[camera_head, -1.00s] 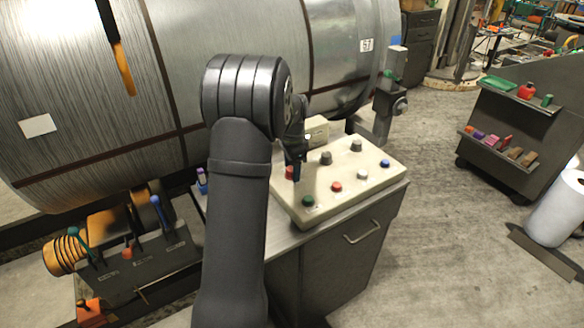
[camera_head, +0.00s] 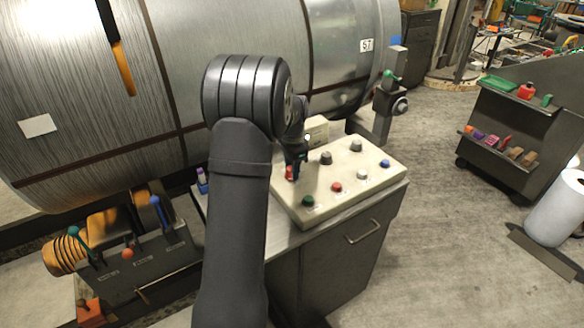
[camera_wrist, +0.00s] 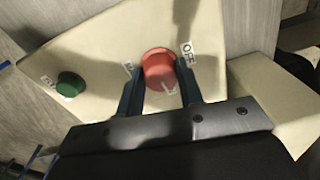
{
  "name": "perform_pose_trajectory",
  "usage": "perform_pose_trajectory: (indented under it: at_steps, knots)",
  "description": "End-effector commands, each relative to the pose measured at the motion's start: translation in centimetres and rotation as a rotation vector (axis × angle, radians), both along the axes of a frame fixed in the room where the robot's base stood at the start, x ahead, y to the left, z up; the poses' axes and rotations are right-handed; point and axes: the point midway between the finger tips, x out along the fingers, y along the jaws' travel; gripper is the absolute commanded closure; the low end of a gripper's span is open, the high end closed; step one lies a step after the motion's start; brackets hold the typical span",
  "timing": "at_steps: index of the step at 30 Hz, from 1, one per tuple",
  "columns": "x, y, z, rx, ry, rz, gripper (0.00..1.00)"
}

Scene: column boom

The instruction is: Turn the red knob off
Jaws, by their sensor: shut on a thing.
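The red knob (camera_wrist: 158,68) sits on the cream control panel (camera_wrist: 100,45), with a pale mark on its near side. An OFF label (camera_wrist: 187,52) is at its right, and another label, partly hidden by a finger, is at its left. My gripper (camera_wrist: 159,78) has one dark finger on each side of the knob and is shut on it. In the head view my gripper (camera_head: 295,168) is at the panel's back left corner, where the red knob (camera_head: 289,172) shows partly behind it.
A green button (camera_wrist: 70,84) is left of the knob in the wrist view. The panel also carries a second red button (camera_head: 336,187), a blue one (camera_head: 385,163) and grey ones. A big metal drum (camera_head: 240,60) stands close behind; levers (camera_head: 155,210) are at left.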

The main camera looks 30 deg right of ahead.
Motion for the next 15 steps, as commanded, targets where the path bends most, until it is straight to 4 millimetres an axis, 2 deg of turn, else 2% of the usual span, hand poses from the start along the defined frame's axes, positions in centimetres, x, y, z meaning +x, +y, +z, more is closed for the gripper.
perform_pose_trajectory:
  at_steps: [15]
  knots:
    - [0.03,-0.06,0.02,0.001,0.000,0.448,0.89]
